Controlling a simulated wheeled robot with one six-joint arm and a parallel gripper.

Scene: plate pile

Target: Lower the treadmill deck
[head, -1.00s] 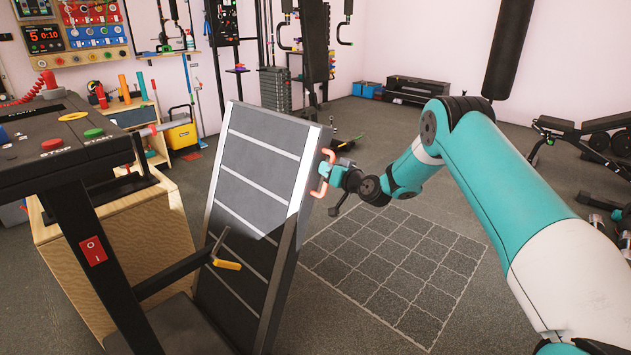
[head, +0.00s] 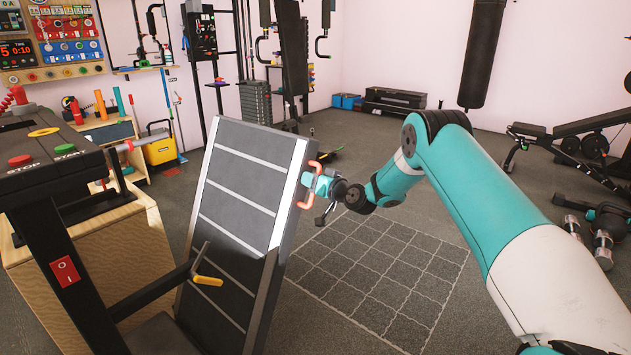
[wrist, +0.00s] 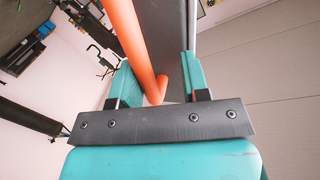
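The treadmill deck (head: 235,205), a dark panel with pale cross stripes, stands steeply raised and tilted beside the console (head: 60,165). An orange handle (head: 304,199) sits on its right edge near the top. A lever with a yellow grip (head: 207,281) is in front of the deck's lower part. My gripper (head: 312,188) is at the orange handle. In the wrist view my gripper's teal fingers (wrist: 160,80) are apart, with the orange handle (wrist: 130,42) running between them, nearer the left finger. A gap shows on the right, so the fingers look open around it.
A floor area with a grid pattern (head: 375,275) right of the deck is clear. A wooden box (head: 120,235) stands behind the console. Dumbbells (head: 600,230) and a bench (head: 575,140) are at the right. A punching bag (head: 483,55) hangs at the back.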

